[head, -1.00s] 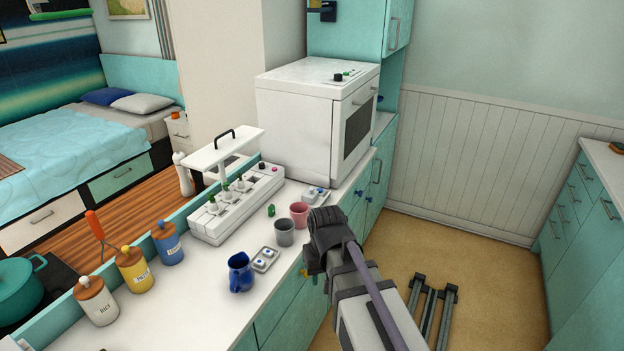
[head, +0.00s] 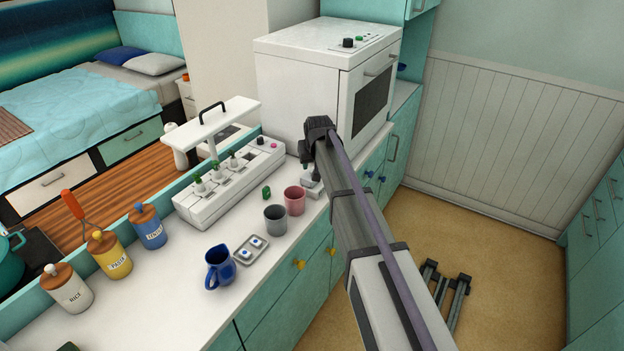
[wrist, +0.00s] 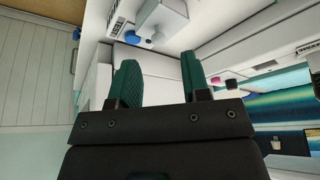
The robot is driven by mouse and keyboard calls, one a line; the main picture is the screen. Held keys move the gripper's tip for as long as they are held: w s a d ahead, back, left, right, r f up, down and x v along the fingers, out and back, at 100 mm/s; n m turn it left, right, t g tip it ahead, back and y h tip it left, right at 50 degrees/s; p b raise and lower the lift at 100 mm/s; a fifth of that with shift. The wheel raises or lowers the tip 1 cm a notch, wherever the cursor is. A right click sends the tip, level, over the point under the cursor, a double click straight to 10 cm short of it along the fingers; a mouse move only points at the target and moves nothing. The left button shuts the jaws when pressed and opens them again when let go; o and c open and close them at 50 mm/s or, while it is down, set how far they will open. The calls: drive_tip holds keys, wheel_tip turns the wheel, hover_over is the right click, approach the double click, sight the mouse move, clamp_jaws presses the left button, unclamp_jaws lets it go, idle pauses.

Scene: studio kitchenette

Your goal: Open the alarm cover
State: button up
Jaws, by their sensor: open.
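My gripper (head: 308,160) is at the counter's back part, in front of the white oven and above a small pale box (head: 313,185) that it partly hides. In the wrist view my gripper (wrist: 160,62) shows two green fingers spread apart with nothing between them. I cannot tell for sure which part is the alarm cover.
The white oven (head: 298,75) stands close behind my gripper. A pink cup (head: 295,200), grey cup (head: 275,218), blue jug (head: 219,268) and small tray (head: 251,250) stand on the counter nearer me. Canisters (head: 107,255) line the left edge.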

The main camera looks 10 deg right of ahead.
sight(311, 171)
drive_tip(key=b+x, duration=0.2)
drive_tip(key=x, duration=0.2)
drive_tip(key=shift+w+f, duration=0.1)
drive_tip(key=shift+f, duration=0.25)
drive_tip(key=shift+r, duration=0.2)
drive_tip(key=shift+c, duration=0.3)
clamp_jaws()
